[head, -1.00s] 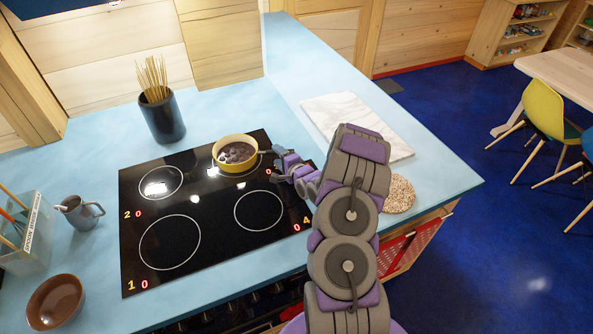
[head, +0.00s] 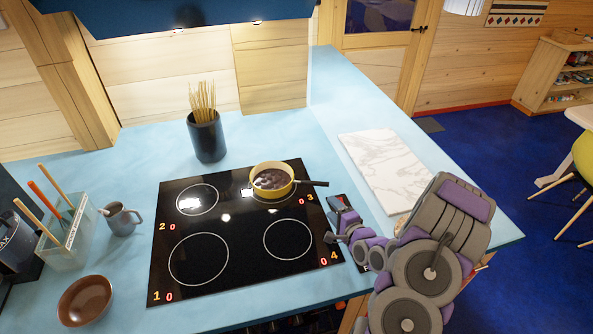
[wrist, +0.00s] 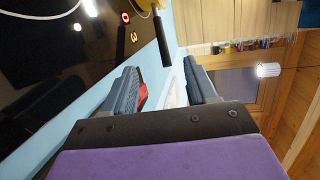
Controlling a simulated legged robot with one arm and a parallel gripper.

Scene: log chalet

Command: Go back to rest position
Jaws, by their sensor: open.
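My gripper (head: 338,206) is open and empty. It is over the right edge of the cooktop, a little in front of the pot's handle and apart from it. In the wrist view my gripper's two fingers (wrist: 163,78) stand wide apart with nothing between them. A yellow pot (head: 272,187) with dark contents sits upright on the back right burner, its dark handle pointing right. The wrist view shows only part of the pot (wrist: 145,4) and its handle at the top. My arm is folded at the lower right of the head view.
The black cooktop (head: 222,232) has several burners. A marble board (head: 385,165) lies to the right. A dark holder with sticks (head: 207,140), a grey mug (head: 122,219), a utensil box (head: 72,237) and a brown bowl (head: 85,300) stand on the blue counter.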

